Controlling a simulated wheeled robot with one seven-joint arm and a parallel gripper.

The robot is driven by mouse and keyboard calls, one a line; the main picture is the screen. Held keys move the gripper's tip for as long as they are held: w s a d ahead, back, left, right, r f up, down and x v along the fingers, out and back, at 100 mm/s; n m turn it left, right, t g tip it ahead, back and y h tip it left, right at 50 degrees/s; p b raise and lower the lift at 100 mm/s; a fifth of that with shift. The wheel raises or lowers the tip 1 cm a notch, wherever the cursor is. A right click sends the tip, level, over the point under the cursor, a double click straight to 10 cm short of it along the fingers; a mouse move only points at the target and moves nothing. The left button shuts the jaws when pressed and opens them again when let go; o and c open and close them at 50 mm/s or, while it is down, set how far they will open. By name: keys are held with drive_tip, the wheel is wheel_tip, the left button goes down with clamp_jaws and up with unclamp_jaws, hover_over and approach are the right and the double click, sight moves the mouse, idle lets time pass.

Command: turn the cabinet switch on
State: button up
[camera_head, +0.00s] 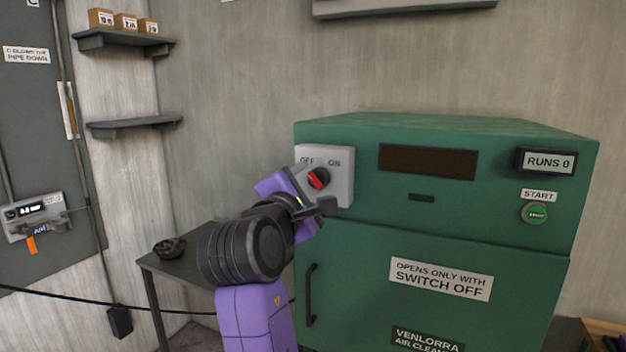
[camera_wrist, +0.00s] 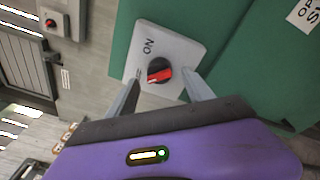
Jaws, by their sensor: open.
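The cabinet switch is a red knob (camera_head: 318,178) on a black round base, set on a light grey plate (camera_head: 345,185) marked OFF at left and ON at right. In the wrist view the red knob (camera_wrist: 159,74) is turned toward the partly hidden OFF lettering, away from ON. My gripper (camera_wrist: 162,82) is open, with one finger on each side of the knob. Its tips appear close to the plate; I cannot tell whether they touch the knob. In the head view my wrist hides the lower left of the plate.
The green cabinet (camera_head: 375,245) has a door with a dark handle (camera_head: 310,294), a green START button (camera_head: 535,213) and a display reading RUNS 0 (camera_head: 549,162). A small table (camera_head: 205,268) stands left of it. Shelves (camera_head: 135,125) are on the wall.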

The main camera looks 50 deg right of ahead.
sight(317, 179)
drive_tip(key=shift+x, duration=1.45)
clamp_jaws()
